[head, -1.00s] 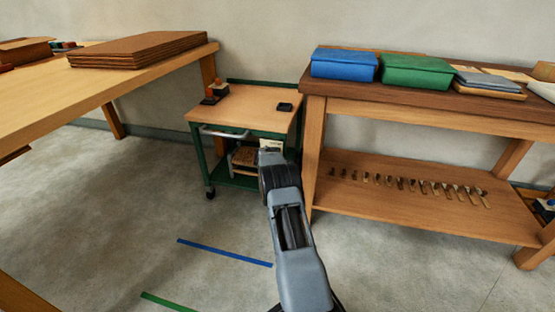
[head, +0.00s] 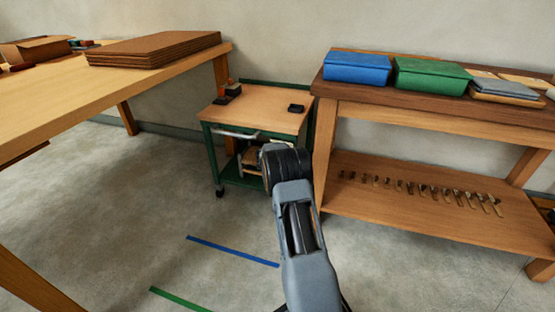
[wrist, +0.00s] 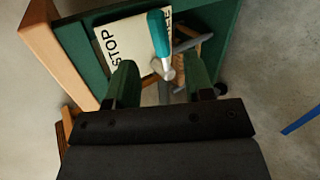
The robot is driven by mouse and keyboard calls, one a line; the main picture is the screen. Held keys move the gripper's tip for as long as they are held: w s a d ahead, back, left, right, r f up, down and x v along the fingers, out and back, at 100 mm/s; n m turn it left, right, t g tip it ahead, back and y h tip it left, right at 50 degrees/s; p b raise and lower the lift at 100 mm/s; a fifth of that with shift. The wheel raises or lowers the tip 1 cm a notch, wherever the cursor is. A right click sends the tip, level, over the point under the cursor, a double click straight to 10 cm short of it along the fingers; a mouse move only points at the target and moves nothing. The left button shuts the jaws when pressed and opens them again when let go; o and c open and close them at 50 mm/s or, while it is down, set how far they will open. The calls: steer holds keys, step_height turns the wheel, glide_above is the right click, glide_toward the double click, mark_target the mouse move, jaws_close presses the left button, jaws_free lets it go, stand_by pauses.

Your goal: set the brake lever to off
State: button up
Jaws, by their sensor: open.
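The brake lever (wrist: 157,35) has a teal grip on a metal shank and shows in the wrist view. It stands in front of a pale plate (wrist: 116,42) marked STOP at the left, with letters ending in EE at the right, partly covered by the lever. The lever points up in the picture, between the two words. My gripper (wrist: 161,66) is open, with one green finger on each side of the lever's lower end. I cannot tell whether either finger touches it. In the head view my arm hides the lever, on the side of the green cart (head: 262,103).
A workbench (head: 400,108) with blue (head: 358,68) and green (head: 430,76) boxes stands close right of the cart. A wooden table (head: 110,75) stands at the left. The cart top holds small dark items. Floor in front is clear, with blue and green tape strips.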

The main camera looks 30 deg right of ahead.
steer(key=v, duration=0.6)
steer(key=shift+p, duration=0.35)
steer(key=shift+r, duration=0.1)
